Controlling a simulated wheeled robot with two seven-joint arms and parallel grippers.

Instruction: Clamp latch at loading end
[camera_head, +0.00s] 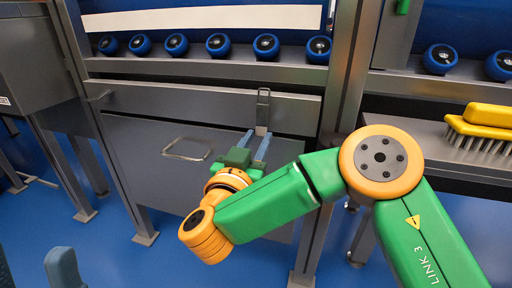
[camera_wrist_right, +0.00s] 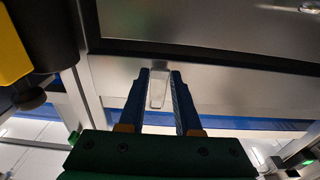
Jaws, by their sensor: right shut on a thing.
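The clamp latch (camera_head: 263,105) is a small upright grey metal tab on the steel front rail in the head view. Its pale lower end (camera_wrist_right: 157,92) shows between the fingers in the right wrist view. My right gripper (camera_head: 257,142) has blue fingers on either side of this lower end and is shut on it. The fingers hide part of the latch's sides. My left gripper (camera_head: 34,272) shows only as two blue-grey fingertips at the bottom left corner of the head view, apart with nothing seen between them, far from the latch.
A steel panel with a wire handle (camera_head: 187,149) hangs below the rail. Several blue rollers (camera_head: 175,44) line the conveyor above. A yellow brush (camera_head: 482,127) lies on the right shelf. Steel posts (camera_head: 350,70) flank the panel. Blue floor (camera_head: 130,262) is open in front.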

